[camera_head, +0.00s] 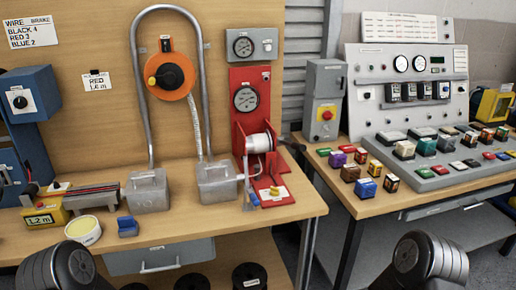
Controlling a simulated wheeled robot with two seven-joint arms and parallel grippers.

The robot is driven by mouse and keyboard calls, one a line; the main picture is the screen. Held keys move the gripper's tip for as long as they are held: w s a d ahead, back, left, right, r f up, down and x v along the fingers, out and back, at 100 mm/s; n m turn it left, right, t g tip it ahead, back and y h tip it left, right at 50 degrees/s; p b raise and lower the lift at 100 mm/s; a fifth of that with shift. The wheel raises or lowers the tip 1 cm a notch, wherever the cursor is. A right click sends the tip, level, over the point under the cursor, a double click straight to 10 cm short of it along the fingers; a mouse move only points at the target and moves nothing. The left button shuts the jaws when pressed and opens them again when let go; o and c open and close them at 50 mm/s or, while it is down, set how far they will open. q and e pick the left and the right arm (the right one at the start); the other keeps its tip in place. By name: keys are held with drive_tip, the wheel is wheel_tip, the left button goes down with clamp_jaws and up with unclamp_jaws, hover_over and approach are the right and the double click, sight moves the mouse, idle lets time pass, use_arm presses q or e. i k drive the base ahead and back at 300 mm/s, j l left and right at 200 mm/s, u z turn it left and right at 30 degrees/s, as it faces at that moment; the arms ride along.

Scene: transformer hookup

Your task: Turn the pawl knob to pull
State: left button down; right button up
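No knob here carries a readable "pawl" label, so I cannot tell for sure which one is the pawl knob. A red stand (240,125) holds a round gauge (246,99) and a white spool (260,143). An orange reel (185,88) with a black hub (170,76) and a small yellow part hangs on the back board. Dark rounded links of my two arms show at the bottom edge. Neither gripper shows, so neither touches any of these parts.
Two grey metal boxes (147,191) with a bent pipe stand left of the red stand. A blue machine (28,95), a yellow block (45,214) and a tape roll (83,230) are further left. The right table (365,207) carries a control panel and several coloured blocks.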

sight(274, 192)
drive_tip(key=i+l, duration=0.2)
drive_tip(key=l, duration=0.2)
drive_tip(key=i+l+z, duration=0.1)
drive_tip(key=l, duration=0.3)
drive_tip(key=i+l, duration=0.25)
drive_tip(key=i+l+z, duration=0.1)
drive_tip(key=l, duration=0.4)
drive_tip(key=i+l, duration=0.3)
drive_tip(key=l+z, duration=0.05)
drive_tip(key=l, duration=0.05)
